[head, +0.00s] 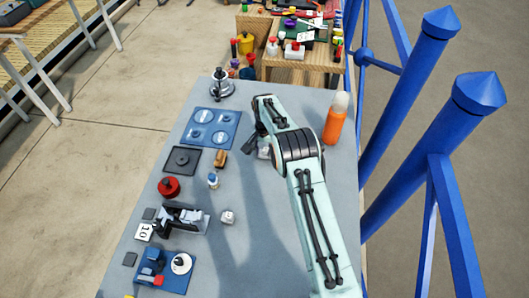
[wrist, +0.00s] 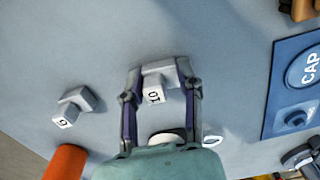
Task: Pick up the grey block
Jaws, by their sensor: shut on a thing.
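In the wrist view a grey block (wrist: 158,69) with a pale face marked "10" sits between the two fingers of my gripper (wrist: 160,75), which is shut on it. The fingers lie along its left and right sides. I cannot tell whether the block touches the table or is lifted. A second grey block, marked with a 9 or 6 (wrist: 75,104), lies apart to the left. In the head view my gripper (head: 250,142) is low over the table beside the blue panel, with the arm over it. A pale grey block (head: 264,152) shows there, partly hidden by the arm.
An orange bottle (head: 336,118) stands right of my arm. A blue panel (head: 212,128), a black plate (head: 182,160), a red round thing (head: 168,187) and a small pale cube (head: 228,216) are on the grey table (head: 258,258). The table's front middle has free room.

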